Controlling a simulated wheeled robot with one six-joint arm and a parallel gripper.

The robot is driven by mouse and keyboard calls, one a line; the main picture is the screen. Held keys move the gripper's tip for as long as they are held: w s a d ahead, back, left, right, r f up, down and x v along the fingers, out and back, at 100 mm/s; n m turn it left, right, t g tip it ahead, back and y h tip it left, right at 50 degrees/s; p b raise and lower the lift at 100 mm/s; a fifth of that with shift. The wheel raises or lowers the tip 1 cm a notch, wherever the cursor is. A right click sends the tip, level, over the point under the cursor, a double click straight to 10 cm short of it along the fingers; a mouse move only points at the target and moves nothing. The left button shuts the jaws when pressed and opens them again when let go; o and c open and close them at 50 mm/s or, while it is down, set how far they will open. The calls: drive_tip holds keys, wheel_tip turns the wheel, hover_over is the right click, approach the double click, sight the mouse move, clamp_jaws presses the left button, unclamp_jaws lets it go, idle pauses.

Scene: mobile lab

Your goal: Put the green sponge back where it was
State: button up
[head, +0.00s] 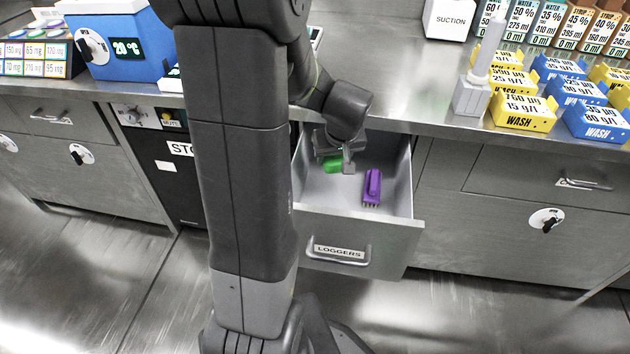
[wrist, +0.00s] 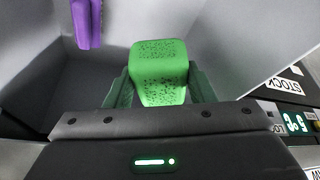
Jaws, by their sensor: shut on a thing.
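The green sponge (head: 333,165) is in my gripper (head: 340,166), inside or just above the open drawer (head: 398,202) labelled LOGGERS. In the wrist view the sponge (wrist: 160,72) sits between the two fingers of my gripper (wrist: 158,88), which are shut on it. The grey drawer walls surround it there. I cannot tell whether the sponge touches the drawer floor. In the head view my arm hides part of the drawer's left side.
A purple brush-like object (head: 372,187) lies in the drawer, right of the sponge; it also shows in the wrist view (wrist: 86,22). The steel counter (head: 400,88) runs above the drawer. Yellow and blue WASH blocks (head: 525,112) stand on it at right. A blue box (head: 118,42) stands at left.

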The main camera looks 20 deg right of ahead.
sight(334, 169)
wheel_tip(334, 169, down, 14)
drive_tip(key=b, duration=0.4)
drive_tip(key=shift+s+r, duration=0.1)
drive_tip(key=shift+r, duration=0.1)
drive_tip(key=shift+w+d+f+b, duration=0.1)
drive_tip(key=shift+w+f+b, duration=0.1)
drive_tip(key=shift+w, duration=0.45)
drive_tip(key=shift+w+d+f+b, duration=0.15)
drive_tip(key=shift+w+f, duration=0.1)
drive_tip(key=shift+w, duration=0.45)
drive_tip(key=shift+w+d+f+b, duration=0.1)
drive_tip(key=shift+w+f+b, duration=0.1)
drive_tip(key=shift+w, duration=0.45)
drive_tip(key=o, duration=0.9)
drive_tip(key=shift+r, duration=0.1)
drive_tip(key=p+v, duration=0.3)
drive_tip(key=v, duration=0.9)
